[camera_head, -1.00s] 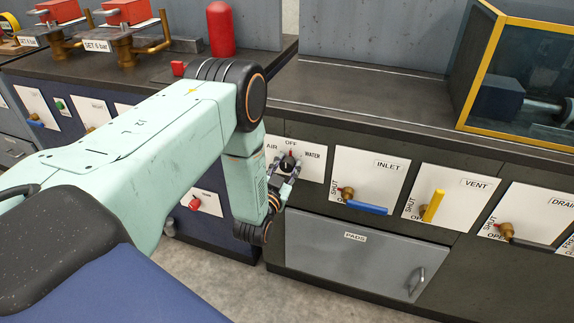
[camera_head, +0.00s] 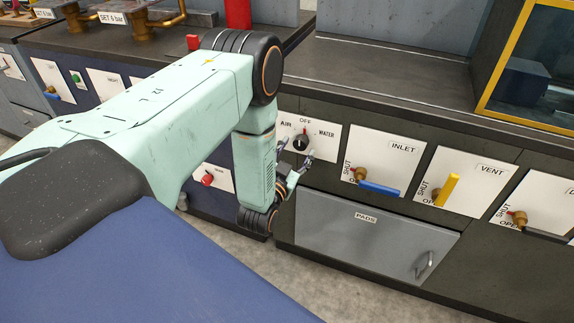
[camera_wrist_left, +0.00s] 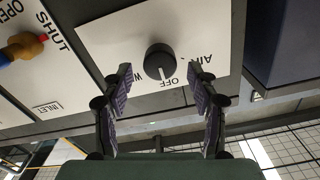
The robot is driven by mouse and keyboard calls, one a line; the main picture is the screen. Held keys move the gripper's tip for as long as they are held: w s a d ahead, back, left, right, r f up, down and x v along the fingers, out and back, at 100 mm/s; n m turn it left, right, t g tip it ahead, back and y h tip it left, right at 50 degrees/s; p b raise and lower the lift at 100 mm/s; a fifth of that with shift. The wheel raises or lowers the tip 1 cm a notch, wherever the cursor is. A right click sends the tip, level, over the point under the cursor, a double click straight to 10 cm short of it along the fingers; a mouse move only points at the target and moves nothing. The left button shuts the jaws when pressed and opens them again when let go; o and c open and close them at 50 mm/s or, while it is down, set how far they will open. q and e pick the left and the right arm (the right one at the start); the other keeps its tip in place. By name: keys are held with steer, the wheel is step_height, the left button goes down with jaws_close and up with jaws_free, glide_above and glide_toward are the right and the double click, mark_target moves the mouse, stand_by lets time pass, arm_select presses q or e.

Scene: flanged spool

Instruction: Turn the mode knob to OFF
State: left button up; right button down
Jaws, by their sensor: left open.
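The mode knob (camera_head: 301,142) is a round black knob on a white plate with the labels AIR, OFF and WATER. In the left wrist view the knob (camera_wrist_left: 159,58) shows upside down, and its white pointer line points at the OFF label. My left gripper (camera_head: 296,155) is just in front of and below the knob. In the wrist view its open fingers (camera_wrist_left: 161,78) stand on either side of the knob's line, with a gap on both sides, and they do not appear to touch it. My right gripper is not in view.
The INLET valve with a blue lever (camera_head: 380,188) is right of the knob plate. The VENT valve with a yellow lever (camera_head: 447,190) is farther right. A grey PADS drawer (camera_head: 370,240) lies below. A red button (camera_head: 207,179) is on a panel to the left.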

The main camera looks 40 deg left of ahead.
arm_select(q)
steer(key=v, duration=0.8)
steer(key=shift+s, duration=0.25)
steer(key=s+d+f+n+g+h, duration=0.1)
steer(key=s+d+f+g+h, duration=0.25)
steer(key=s+f+g, duration=0.75)
steer(key=s+d+f+g, duration=0.1)
steer(key=s+d+g, duration=0.2)
steer(key=s, duration=0.5)
steer(key=s+d+g, duration=0.3)
steer(key=s+d, duration=0.1)
steer(key=s, duration=0.5)
steer(key=shift+s+f+h, duration=0.25)
steer(key=shift+f+h, duration=0.1)
steer(key=shift+h, duration=0.1)
